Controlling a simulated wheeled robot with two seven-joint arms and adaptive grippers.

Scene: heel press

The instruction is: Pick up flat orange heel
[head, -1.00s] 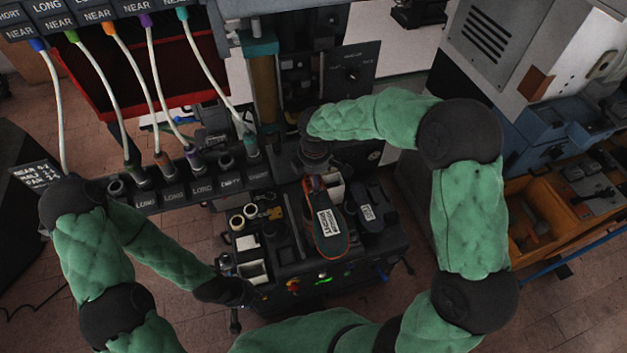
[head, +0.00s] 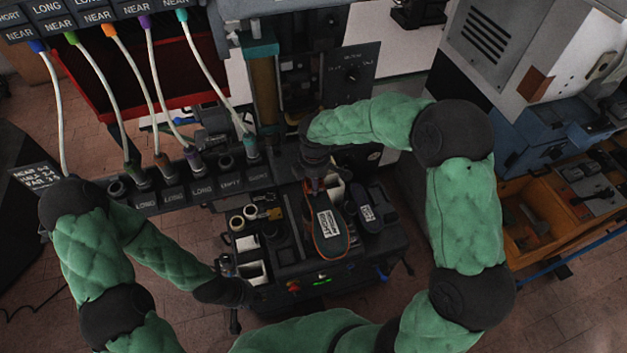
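A dark shoe sole form with an orange edge and a white label (head: 329,224) lies on the black bench. A flat orange heel cannot be made out as a separate piece. My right gripper (head: 316,184) points down at the sole's far end, mostly hidden under its own dark wrist. I cannot tell whether it touches anything or how its fingers stand. My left gripper (head: 245,292) is low at the bench's front left corner, dark against dark. Its fingers cannot be told apart.
A second dark labelled form (head: 368,208) lies right of the sole. Small round cups (head: 244,217) and a white-lined bin (head: 251,272) are at the left. A labelled socket row (head: 200,188) with cables stands behind. A press column (head: 264,90) rises at the back.

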